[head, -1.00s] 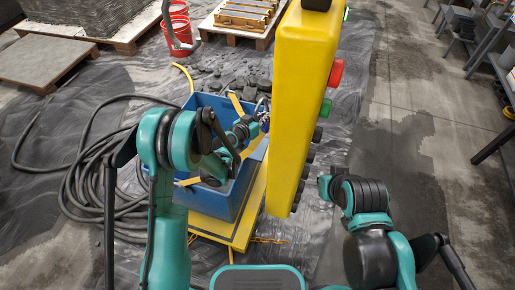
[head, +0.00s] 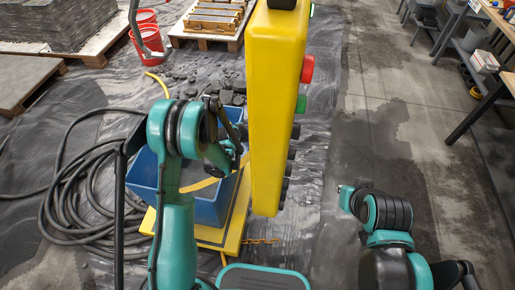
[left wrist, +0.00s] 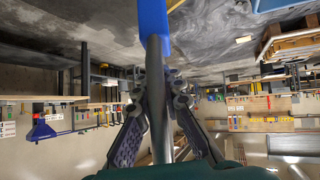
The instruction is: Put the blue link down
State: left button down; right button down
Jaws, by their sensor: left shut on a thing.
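The blue link (left wrist: 153,18) shows at the top middle of the left wrist view, joined to a grey metal bar that runs down between the fingers. My left gripper (left wrist: 157,78) has a dark finger on each side of this bar and is shut on it. In the head view my left arm reaches over a blue bin (head: 209,212), and its gripper and the link are hidden behind my arm and the yellow pendant. My right arm is at the lower right of the head view; its gripper does not show.
A large yellow control pendant (head: 275,110) hangs beside my left arm. The blue bin stands on a yellow platform (head: 228,236). A black hose coil (head: 80,200) lies left, red buckets (head: 148,40) behind. A workbench (head: 490,95) stands right, with bare concrete floor before it.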

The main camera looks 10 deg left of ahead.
pick_arm(q)
jog(key=shift+w+a+f, duration=0.1)
jog(key=shift+a+f, duration=0.05)
jog(key=shift+a, duration=0.3)
jog(key=w+a+f+b, duration=0.1)
jog(key=a+f+b, duration=0.1)
jog(key=a+f, duration=0.1)
jog(key=w+a+f+b, duration=0.1)
jog(key=a+f+b, duration=0.1)
jog(key=a+f, duration=0.2)
jog(key=w+a+f+b, duration=0.1)
jog(key=a+f+b, duration=0.1)
jog(key=a+f, duration=0.1)
jog(key=shift+a+f, duration=0.2)
jog(key=shift+f, duration=0.15)
jog(key=shift+r, duration=0.15)
jog(key=c, duration=1.6)
grip_release()
